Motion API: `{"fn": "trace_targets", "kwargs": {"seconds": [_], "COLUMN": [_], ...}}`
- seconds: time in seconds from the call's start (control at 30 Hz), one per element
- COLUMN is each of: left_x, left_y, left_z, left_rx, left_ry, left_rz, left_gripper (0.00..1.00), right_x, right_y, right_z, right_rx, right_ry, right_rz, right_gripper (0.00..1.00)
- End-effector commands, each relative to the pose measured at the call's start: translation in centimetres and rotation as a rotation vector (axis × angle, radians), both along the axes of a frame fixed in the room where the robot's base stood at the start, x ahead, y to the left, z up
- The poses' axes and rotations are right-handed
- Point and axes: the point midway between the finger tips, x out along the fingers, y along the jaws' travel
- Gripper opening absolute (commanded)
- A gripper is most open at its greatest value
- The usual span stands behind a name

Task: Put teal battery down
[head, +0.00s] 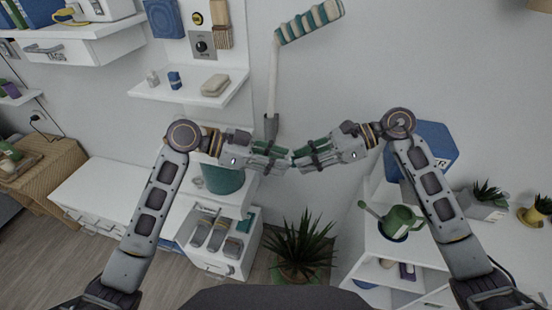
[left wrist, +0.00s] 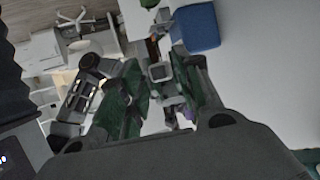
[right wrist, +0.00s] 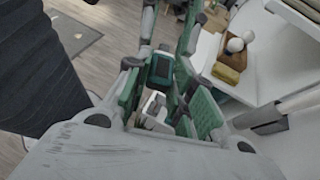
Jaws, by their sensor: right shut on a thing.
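My right gripper (head: 303,157) comes in from the right and is shut on a small dark and teal block, which I take to be the teal battery (right wrist: 161,69). The battery shows between its fingers in the right wrist view. My left gripper (head: 284,160) faces it, fingertips very close to the right gripper's. In the left wrist view the left fingers (left wrist: 160,85) stand apart on either side of the block. I cannot tell whether they touch it. In the head view the fingers hide most of the battery.
A white wall shelf (head: 190,92) holds a soap-like block and small items. Below is a white cabinet (head: 190,262) with several grey items and a teal bin (head: 222,180). A plant (head: 298,245) stands between it and the right shelf (head: 365,248), which holds a green watering can (head: 400,220).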

Motion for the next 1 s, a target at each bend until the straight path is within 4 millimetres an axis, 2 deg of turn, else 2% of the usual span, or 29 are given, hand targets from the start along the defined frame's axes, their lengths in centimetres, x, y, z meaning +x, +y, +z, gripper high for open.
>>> {"fn": "trace_targets", "kwargs": {"seconds": [0.03, 0.2, 0.23, 0.4, 0.77, 1.0], "left_x": [0.0, 0.0, 0.0, 0.0, 0.0, 0.0], "left_y": [0.0, 0.0, 0.0, 0.0, 0.0, 0.0], "left_z": [0.0, 0.0, 0.0, 0.0, 0.0, 0.0], "left_rx": [0.0, 0.0, 0.0, 0.0, 0.0, 0.0], "left_ry": [0.0, 0.0, 0.0, 0.0, 0.0, 0.0], "left_rz": [0.0, 0.0, 0.0, 0.0, 0.0, 0.0], "left_gripper": [0.23, 0.01, 0.01, 0.01, 0.01, 0.01], "right_x": [0.0, 0.0, 0.0, 0.0, 0.0, 0.1], "right_y": [0.0, 0.0, 0.0, 0.0, -0.1, -1.1], "right_z": [0.0, 0.0, 0.0, 0.0, 0.0, 0.4], "right_rx": [0.0, 0.0, 0.0, 0.0, 0.0, -0.002], "right_ry": [0.0, 0.0, 0.0, 0.0, 0.0, 0.0], "right_rz": [0.0, 0.0, 0.0, 0.0, 0.0, -0.001], "right_gripper": [0.0, 0.0, 0.27, 0.49, 0.49, 0.49]}}
